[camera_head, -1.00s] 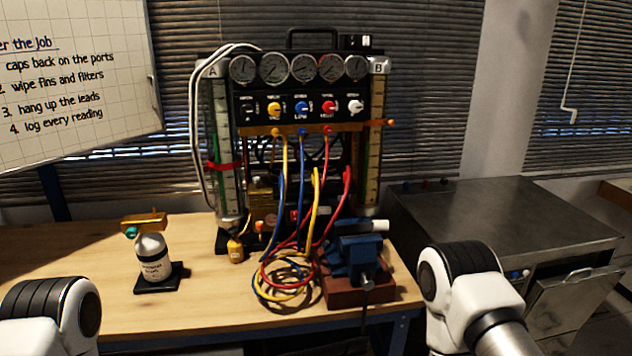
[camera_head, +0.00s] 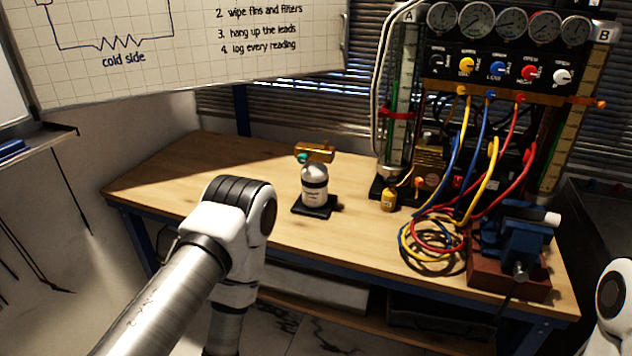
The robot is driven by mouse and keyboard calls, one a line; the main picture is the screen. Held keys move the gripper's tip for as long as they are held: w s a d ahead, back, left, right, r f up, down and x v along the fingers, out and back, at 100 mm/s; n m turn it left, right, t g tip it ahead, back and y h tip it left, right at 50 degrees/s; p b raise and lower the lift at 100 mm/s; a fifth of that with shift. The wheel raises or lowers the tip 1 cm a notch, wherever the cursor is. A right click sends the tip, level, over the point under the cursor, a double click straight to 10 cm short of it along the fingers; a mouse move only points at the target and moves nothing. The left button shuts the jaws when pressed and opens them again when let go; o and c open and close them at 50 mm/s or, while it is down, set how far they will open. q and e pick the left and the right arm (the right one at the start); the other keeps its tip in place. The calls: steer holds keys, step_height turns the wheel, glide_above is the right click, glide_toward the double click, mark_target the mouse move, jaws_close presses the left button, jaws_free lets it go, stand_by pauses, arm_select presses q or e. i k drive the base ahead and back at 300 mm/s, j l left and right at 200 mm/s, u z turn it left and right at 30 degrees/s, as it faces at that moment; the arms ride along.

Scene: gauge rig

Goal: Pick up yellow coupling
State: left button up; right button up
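A yellow hose hangs from the manifold, and its upright yellow end (camera_head: 493,147), which looks like the yellow coupling, stands in front of the gauge rig (camera_head: 515,75). It is small, and its exact shape is hard to make out. A red hose end (camera_head: 529,152) stands just to its right. My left arm crosses the lower left and bends down at its joint, but its gripper is out of the picture. Only a bit of my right arm shows at the right edge, and its gripper is also out of view.
A blue vise (camera_head: 521,243) on a red-brown base stands at the bench's right end, near coiled hoses (camera_head: 430,240). A bottle (camera_head: 314,188) with a brass top stands on a black pad. The wooden bench (camera_head: 180,178) is clear at the left.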

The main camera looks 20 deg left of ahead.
mark_target(488, 153)
steer(key=i+l, duration=0.15)
steer(key=l, duration=0.2)
steer(key=i+l, duration=0.1)
steer(key=l, duration=0.2)
steer(key=i+l+u, duration=0.1)
steer(key=l, duration=0.25)
steer(key=i+l, duration=0.15)
steer(key=l, duration=0.2)
